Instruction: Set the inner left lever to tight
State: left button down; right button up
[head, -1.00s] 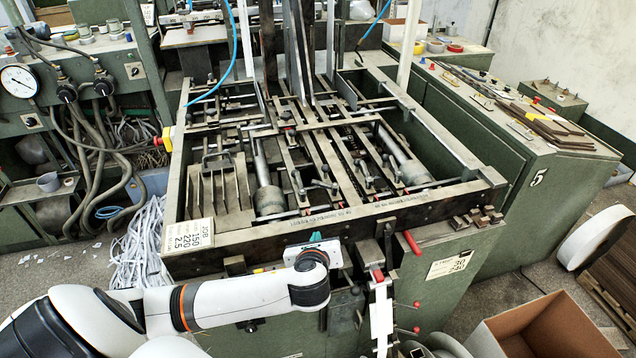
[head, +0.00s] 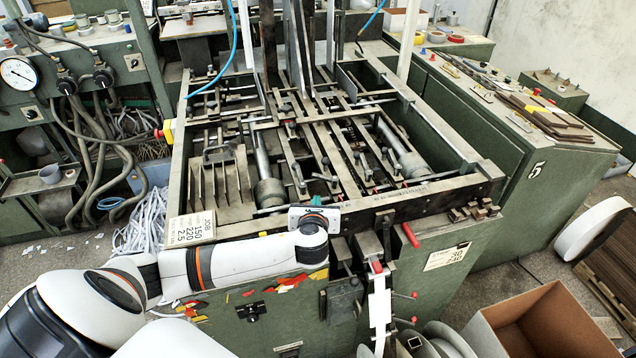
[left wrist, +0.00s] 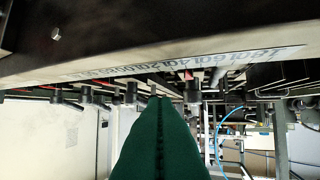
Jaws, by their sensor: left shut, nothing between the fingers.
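Several small clamp levers sit on the bars inside the machine's open frame (head: 420,207). One lever (head: 298,178) stands on the left of the middle bars, and another (head: 326,176) is just right of it. I cannot tell which is the inner left lever, or its setting. My left gripper (head: 316,201) is at the front rail, mostly hidden behind my white wrist, with only a bit of teal finger showing. In the left wrist view its green fingers (left wrist: 158,105) are shut and empty, apart from the dark clamp parts (left wrist: 192,92) beyond. My right gripper is out of view.
The front rail, with its printed strip (left wrist: 200,62), runs close across the wrist view. Red-handled levers (head: 411,236) stick out at the front right. Tall upright plates (head: 297,50) stand at the back. A cardboard box (head: 545,325) is at lower right.

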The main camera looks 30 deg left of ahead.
pick_arm(q)
jog(key=w+a+p, duration=0.1)
jog(key=w+a, duration=0.2)
jog(key=w, duration=0.2)
jog(key=shift+w+a+f+p, duration=0.2)
jog(key=shift+w+p, duration=0.2)
